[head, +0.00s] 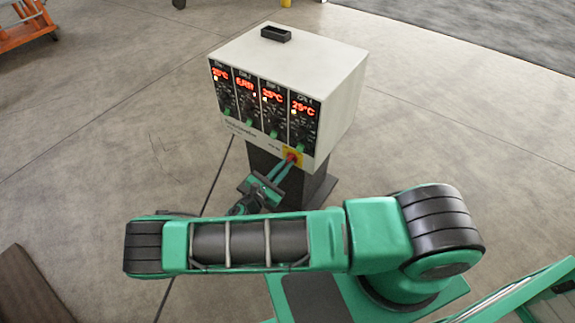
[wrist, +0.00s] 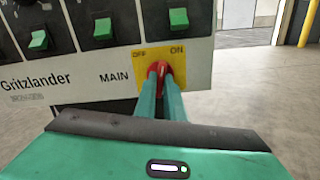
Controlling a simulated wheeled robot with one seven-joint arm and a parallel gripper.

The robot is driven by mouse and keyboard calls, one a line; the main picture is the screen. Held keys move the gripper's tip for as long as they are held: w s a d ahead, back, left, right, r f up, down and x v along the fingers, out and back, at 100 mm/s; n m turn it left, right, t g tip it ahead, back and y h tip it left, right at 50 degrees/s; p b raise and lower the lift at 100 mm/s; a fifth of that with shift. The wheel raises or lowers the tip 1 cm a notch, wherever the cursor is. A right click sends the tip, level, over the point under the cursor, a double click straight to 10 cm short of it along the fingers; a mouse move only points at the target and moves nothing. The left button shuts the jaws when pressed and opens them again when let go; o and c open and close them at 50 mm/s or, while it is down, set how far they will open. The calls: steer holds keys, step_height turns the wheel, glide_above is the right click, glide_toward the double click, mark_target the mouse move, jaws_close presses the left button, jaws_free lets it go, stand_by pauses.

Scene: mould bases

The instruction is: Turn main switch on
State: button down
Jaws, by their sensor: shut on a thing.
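The main switch is a red knob (wrist: 161,70) on a yellow plate (wrist: 181,78) marked OFF at left and ON at right. It also shows in the head view as a red knob (head: 291,157) at the lower right of the white control box (head: 314,65). My gripper (wrist: 161,76) is at the switch, its two green fingers shut on the red knob, one on each side. The fingertips cover part of the knob. The knob's visible top looks upright or slightly tilted; its exact setting is hard to tell.
The box has several panels with red displays and green switches (wrist: 103,29) above the main switch. A small black tray (head: 276,34) lies on top. The box stands on a dark pedestal (head: 316,190). An orange cart (head: 25,30) is far left. The floor around is clear.

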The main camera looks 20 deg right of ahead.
steer(key=m, duration=0.5)
steer(key=shift+w+a+m, duration=0.2)
steer(key=shift+a+m, duration=0.1)
steer(key=shift+a, duration=0.05)
stand_by(0.5)
steer(key=c, duration=1.8)
jaws_free()
steer(key=shift+c, duration=0.2)
steer(key=shift+d, duration=0.15)
steer(key=shift+s, duration=0.15)
steer(key=v, duration=1)
steer(key=shift+a, duration=0.3)
